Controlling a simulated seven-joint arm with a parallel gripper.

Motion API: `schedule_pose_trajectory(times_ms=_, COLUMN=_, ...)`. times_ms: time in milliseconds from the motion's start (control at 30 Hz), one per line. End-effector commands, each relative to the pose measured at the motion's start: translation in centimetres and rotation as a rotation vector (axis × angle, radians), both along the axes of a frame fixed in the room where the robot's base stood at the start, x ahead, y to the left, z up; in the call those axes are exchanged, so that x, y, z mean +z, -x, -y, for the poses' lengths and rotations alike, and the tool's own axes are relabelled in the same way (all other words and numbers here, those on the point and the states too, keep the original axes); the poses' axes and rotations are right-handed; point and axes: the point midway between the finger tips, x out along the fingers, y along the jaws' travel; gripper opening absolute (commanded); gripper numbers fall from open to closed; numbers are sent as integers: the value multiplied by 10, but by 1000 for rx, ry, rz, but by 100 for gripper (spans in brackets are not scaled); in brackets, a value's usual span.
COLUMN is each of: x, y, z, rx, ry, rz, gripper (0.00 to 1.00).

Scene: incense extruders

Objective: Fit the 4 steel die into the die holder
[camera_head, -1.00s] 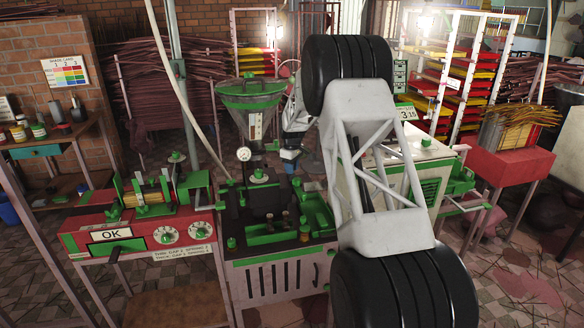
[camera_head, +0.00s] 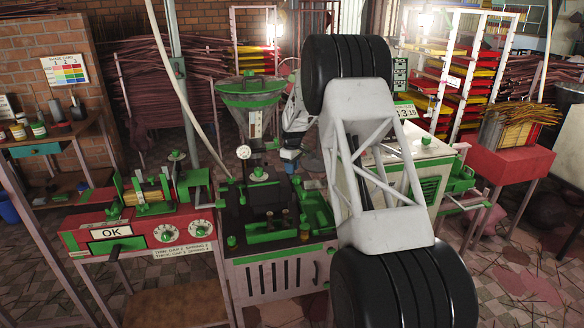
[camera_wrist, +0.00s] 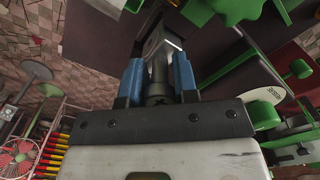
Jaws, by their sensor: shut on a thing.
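My gripper (camera_wrist: 157,85) shows in the wrist view with two blue fingers closed on a grey steel piece (camera_wrist: 155,48), which looks like a steel die. Its lower part is dark and round, and a brighter face shows beyond the fingertips. In the head view my gripper (camera_head: 289,154) is small, above the back right of the black machine top (camera_head: 250,235), and the held piece cannot be made out. Small brass-coloured pieces (camera_head: 285,217) stand on that top beside a green tray (camera_head: 318,212). I cannot tell for certain which part is the die holder.
A green hopper (camera_head: 250,100) and a round gauge (camera_head: 244,152) stand close left of my gripper. A red bench (camera_head: 85,240) with an OK sign and dials is at left. A white cabinet (camera_head: 425,150) stands at right. In the wrist view, green parts (camera_wrist: 235,10) lie upper right.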

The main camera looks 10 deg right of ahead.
Motion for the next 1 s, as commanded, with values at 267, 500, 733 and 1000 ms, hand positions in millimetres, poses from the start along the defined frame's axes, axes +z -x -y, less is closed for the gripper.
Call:
schedule_pose_trajectory(times_ms=267, x=-4, y=0, z=0, rx=0, ry=0, rz=1, gripper=0)
schedule_pose_trajectory(times_ms=500, x=-5, y=0, z=0, rx=0, ry=0, rz=1, gripper=0)
schedule_pose_trajectory(times_ms=733, x=-5, y=0, z=0, rx=0, ry=0, rz=1, gripper=0)
schedule_pose_trajectory(times_ms=1000, x=-7, y=0, z=0, rx=0, ry=0, rz=0, gripper=0)
